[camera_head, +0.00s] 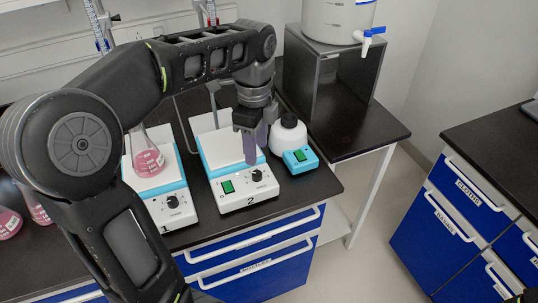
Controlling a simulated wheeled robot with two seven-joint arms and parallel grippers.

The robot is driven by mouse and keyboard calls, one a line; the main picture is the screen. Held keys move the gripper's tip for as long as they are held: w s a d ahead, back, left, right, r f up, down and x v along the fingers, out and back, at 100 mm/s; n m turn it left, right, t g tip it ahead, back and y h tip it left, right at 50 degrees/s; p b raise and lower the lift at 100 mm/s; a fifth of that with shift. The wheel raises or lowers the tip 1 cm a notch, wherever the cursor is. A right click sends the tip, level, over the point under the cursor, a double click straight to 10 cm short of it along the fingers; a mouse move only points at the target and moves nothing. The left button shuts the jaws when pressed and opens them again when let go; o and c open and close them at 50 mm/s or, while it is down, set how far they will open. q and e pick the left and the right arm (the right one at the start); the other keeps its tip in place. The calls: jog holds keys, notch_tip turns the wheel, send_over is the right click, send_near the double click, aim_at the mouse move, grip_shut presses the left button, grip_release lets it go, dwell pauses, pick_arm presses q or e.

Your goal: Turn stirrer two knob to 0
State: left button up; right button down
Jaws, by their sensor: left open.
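Stirrer two (236,189) is a white and light-blue plate stirrer marked 2, on the black bench top. Its black knob (257,175) is on the front panel at the right, with a green switch (228,187) at the left. My left gripper (252,162) reaches down over the stirrer's front right part, its fingers pointing down just behind and above the knob. It is open, and nothing shows between its fingers. I cannot tell whether it touches the stirrer. The exact knob setting is too small to read.
Stirrer one (158,184), with a flask of pink liquid (148,160), stands to the left. A white bottle (288,140) and a small blue device (300,161) stand close at the right. A metal stand (325,85) holds a white container (338,20).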

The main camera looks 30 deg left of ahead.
aim_at(257, 173)
pick_arm(q)
jog(key=shift+w, duration=0.1)
jog(key=shift+s+r, duration=0.15)
jog(key=shift+s, duration=0.15)
jog(key=shift+w+f, duration=0.1)
jog(key=shift+f, duration=0.15)
notch_tip(257, 173, down, 8)
jog(key=shift+r, duration=0.25)
jog(key=shift+c, duration=0.3)
grip_shut()
